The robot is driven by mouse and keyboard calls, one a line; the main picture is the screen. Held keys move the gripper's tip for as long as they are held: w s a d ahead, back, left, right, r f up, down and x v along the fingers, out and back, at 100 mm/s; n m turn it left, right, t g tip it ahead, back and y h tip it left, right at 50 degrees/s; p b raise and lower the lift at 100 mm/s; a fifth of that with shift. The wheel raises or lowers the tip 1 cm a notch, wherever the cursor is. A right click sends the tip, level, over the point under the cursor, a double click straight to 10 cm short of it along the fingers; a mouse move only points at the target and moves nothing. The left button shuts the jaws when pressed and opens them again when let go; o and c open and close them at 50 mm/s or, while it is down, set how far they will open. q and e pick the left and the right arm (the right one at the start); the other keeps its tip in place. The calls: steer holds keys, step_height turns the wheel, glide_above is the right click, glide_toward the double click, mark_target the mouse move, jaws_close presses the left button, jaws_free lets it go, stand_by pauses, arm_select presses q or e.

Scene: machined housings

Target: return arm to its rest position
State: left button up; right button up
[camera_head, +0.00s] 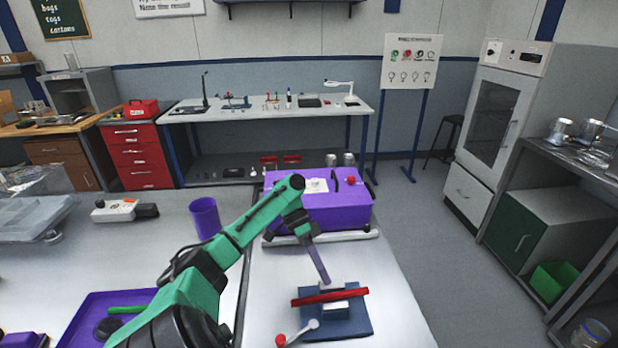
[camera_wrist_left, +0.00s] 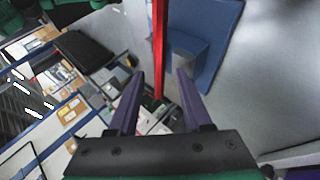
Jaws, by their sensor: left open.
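My left gripper (camera_head: 324,279) is on the green arm that comes in from the left in the head view. Its purple fingers point down towards a red bar (camera_head: 330,296) that lies across a blue fixture (camera_head: 350,324). In the left wrist view my left gripper (camera_wrist_left: 160,80) is open with a clear gap between its fingers. The red bar (camera_wrist_left: 160,45) appears beyond the fingertips, with the blue fixture (camera_wrist_left: 215,40) beside it. Nothing is seen gripped. I cannot tell the exact distance to the bar. My right gripper is not in view.
A purple machine (camera_head: 330,210) stands behind the fixture. A purple cup (camera_head: 204,218) and a purple tray (camera_head: 85,318) are to the left. A red-knobbed lever (camera_head: 298,335) lies before the fixture. The light tabletop (camera_head: 395,305) is clear to the right.

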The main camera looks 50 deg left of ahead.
arm_select(q)
steer(key=v, duration=1.1)
steer(key=shift+s+f, duration=0.15)
steer(key=shift+s, duration=0.15)
